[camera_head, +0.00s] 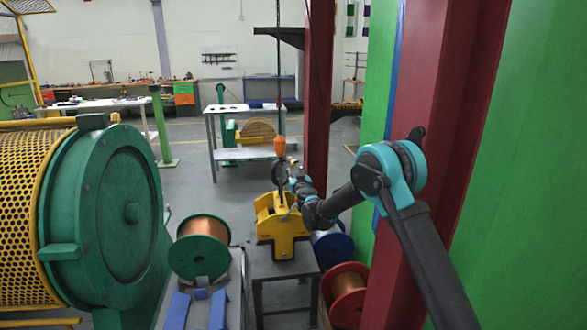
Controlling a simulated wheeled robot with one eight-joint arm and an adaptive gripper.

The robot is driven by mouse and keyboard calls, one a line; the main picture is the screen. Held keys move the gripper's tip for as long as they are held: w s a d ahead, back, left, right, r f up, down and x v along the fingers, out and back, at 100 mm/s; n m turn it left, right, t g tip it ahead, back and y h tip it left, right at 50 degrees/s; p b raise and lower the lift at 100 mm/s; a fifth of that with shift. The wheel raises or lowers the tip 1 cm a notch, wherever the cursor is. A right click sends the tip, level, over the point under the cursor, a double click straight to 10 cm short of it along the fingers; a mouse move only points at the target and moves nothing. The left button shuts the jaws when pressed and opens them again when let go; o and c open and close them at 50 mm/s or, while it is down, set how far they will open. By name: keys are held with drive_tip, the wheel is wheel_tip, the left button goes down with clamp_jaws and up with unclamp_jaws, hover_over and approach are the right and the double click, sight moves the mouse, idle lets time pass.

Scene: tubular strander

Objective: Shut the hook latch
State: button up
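The hook (281,175) hangs on a chain below an orange block (280,146), near the middle of the head view. It is just above a yellow lifting clamp (282,226). The hook is small and dark, and its latch is too small to make out. My arm reaches from the lower right to the hook. My gripper (294,178) is close to the right side of the hook; I cannot tell if it touches. The fingers are too small and partly covered by my arm, so I cannot see whether they are open or shut.
The yellow clamp stands on a grey stand (284,268). A copper wire spool (201,248) and a large green drum machine (115,215) are to the left. A red spool (346,290) and blue spool (333,248) sit low right. A red column (318,95) rises behind my arm.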

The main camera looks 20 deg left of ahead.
sight(293, 166)
drive_tip(key=x, duration=0.6)
drive_tip(key=shift+a, duration=0.1)
clamp_jaws()
